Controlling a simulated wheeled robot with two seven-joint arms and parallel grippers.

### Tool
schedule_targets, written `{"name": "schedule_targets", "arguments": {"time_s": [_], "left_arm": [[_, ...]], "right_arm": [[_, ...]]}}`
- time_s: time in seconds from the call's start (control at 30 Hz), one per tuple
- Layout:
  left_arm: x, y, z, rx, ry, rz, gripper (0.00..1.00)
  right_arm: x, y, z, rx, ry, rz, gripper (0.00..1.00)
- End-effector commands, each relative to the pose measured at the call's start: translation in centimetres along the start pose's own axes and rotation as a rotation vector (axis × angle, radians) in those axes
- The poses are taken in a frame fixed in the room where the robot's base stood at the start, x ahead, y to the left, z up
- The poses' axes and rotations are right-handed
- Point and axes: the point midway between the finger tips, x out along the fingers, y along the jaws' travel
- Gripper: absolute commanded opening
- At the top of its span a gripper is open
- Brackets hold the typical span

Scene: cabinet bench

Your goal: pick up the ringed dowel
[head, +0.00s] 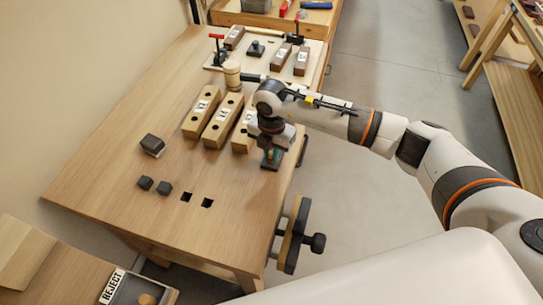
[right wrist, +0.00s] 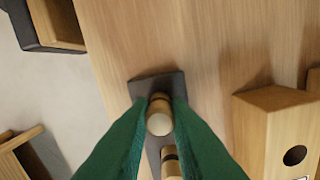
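The ringed dowel (right wrist: 160,118) is a short light wooden peg with a dark band, standing in a dark holder (right wrist: 150,86) in the right wrist view. My right gripper (right wrist: 161,102) has its green fingers on either side of this dowel, with no clear gap showing. A second light peg (right wrist: 172,169) stands just beside it, partly between the fingers. In the head view my right gripper (head: 272,155) points down at the bench's right edge and hides the dowels. My left gripper is not in view.
Pale labelled blocks (head: 222,121) with holes stand left of my right gripper. A mallet (head: 232,74) stands behind them. Dark cubes (head: 146,183) and square holes lie on the front bench (head: 110,160). A vise (head: 292,236) juts from the right edge.

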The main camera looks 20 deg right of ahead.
Motion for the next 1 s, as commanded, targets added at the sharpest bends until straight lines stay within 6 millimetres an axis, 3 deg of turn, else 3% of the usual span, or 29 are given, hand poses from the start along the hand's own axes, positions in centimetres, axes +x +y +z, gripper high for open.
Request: {"name": "schedule_targets", "arguments": {"time_s": [0.1,0.5,1.0], "left_arm": [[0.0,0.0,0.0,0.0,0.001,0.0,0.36],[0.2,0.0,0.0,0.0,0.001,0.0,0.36],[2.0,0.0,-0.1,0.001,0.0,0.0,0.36]], "right_arm": [[0.0,0.0,0.0,0.0,0.0,0.0,0.0],[-0.5,0.0,-0.1,0.001,0.001,-0.002,0.0],[-9.1,0.0,-0.1,-0.011,0.002,-0.003,0.0]]}}
